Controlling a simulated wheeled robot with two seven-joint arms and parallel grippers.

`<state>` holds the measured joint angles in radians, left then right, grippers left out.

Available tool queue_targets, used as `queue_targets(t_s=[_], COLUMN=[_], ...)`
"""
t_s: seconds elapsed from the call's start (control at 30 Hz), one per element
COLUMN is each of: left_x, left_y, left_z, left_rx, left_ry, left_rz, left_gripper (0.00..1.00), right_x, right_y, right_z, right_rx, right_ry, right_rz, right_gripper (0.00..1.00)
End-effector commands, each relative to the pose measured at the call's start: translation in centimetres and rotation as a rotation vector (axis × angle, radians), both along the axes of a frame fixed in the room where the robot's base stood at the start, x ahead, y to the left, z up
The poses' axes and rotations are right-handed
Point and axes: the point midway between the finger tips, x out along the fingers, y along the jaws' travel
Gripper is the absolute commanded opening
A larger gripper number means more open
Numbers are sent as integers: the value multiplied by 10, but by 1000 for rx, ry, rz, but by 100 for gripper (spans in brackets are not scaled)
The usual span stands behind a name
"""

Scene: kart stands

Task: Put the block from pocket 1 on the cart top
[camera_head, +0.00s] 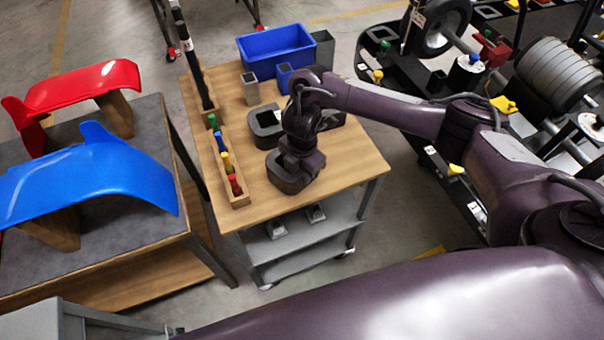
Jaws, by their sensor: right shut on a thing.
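The cart top (342,176) is a light wooden board on a grey frame. My right gripper (296,180) points down low over its front middle, with its fingertips largely hidden by its own wrist. It is shut on a dark grey block (279,173), which is at or just above the wood; I cannot tell if they touch. A similar dark hollow block (262,131) stands behind it, and a third dark piece (333,119) is partly behind my arm. I cannot make out pocket numbers. My left gripper is out of view.
A wooden rack (234,198) with coloured knobs runs along the cart's left side. A blue bin (277,53) and small cups stand at the back. Red and blue curved panels (90,180) lie on a table at left. A black kart stand (400,92) is at right.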

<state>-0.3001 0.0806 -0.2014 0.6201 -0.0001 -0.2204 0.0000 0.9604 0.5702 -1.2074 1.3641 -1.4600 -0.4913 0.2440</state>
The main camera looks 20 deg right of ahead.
Motion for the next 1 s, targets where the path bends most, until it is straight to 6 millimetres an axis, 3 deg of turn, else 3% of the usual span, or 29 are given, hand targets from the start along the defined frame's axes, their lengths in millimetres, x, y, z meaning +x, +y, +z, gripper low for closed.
queue_targets(t_s=[0.47, 0.5, 0.63, 1.0], left_x=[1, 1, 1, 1], left_y=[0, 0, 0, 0], left_z=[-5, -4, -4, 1], left_rx=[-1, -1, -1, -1], left_ry=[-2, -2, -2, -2], left_rz=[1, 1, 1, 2], left_gripper=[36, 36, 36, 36], right_x=[1, 1, 0, 1], right_y=[0, 0, 0, 0], right_z=[-8, -8, -8, 0], right_rx=[0, 0, 0, 0], right_ry=[-3, -1, -1, -3], right_rz=[-1, -1, -1, 0], right_gripper=[0, 29, 46, 46])
